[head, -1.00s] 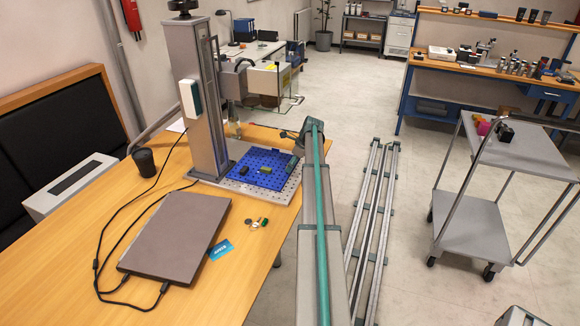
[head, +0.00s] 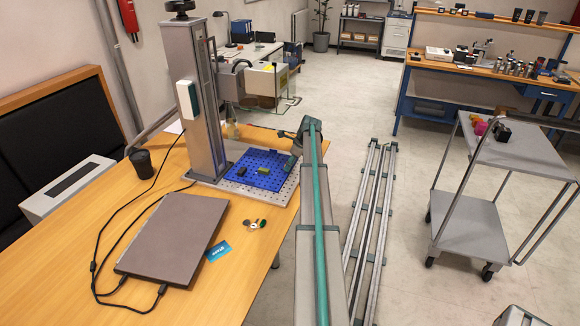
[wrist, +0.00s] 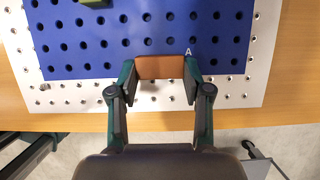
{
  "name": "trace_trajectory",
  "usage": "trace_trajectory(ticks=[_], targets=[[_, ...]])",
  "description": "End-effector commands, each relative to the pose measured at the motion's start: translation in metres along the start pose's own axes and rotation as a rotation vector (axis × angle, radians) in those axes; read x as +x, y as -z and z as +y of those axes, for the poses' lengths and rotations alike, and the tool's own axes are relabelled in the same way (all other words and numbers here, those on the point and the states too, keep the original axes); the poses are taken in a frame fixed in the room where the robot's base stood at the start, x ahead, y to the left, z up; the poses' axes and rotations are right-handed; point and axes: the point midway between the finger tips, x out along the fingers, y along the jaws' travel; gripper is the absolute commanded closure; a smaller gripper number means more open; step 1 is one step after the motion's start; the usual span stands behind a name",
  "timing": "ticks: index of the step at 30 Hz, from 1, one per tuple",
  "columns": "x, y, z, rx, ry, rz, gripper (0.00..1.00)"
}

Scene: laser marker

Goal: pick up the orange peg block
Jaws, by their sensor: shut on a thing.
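The orange peg block (wrist: 160,68) is between the two fingers of my gripper (wrist: 160,76) in the wrist view. The fingers press on its left and right ends, so my gripper is shut on it. The block is over the near edge of the blue pegboard (wrist: 115,58), beside the letter A. I cannot tell whether it touches the board. In the head view the blue pegboard (head: 276,160) shows on the table, but my arm hides the orange block and the fingertips.
A green block (head: 263,171) and a dark block (head: 241,171) lie on the pegboard. A grey column (head: 202,110) stands behind it to the left. A closed laptop (head: 175,235) and cables lie on the table. A cart (head: 500,180) stands at right.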

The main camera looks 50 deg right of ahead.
Motion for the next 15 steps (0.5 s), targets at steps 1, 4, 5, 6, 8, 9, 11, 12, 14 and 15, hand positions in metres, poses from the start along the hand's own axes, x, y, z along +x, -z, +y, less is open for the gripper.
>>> trace_trajectory(ticks=[1, 4, 5, 6, 8, 9, 11, 12, 14, 15], targets=[[-0.003, -0.001, 0.0, 0.0, 0.001, 0.0, 0.7], [-0.013, -0.006, -0.001, -0.001, 0.002, -0.001, 0.7], [-0.018, -0.008, -0.001, -0.002, 0.002, -0.001, 0.7], [-0.025, -0.009, 0.003, -0.002, 0.002, -0.001, 0.7], [-0.036, -0.008, 0.014, -0.001, 0.002, -0.001, 0.7], [-0.045, -0.008, 0.02, -0.001, 0.002, -0.001, 0.7], [-0.058, -0.009, 0.03, -0.001, 0.003, -0.001, 0.7], [-0.067, -0.009, 0.037, -0.001, 0.003, -0.001, 0.7], [-0.081, -0.01, 0.046, -0.001, 0.004, -0.001, 0.7], [-0.089, -0.009, 0.054, -0.001, 0.003, -0.001, 0.7]])
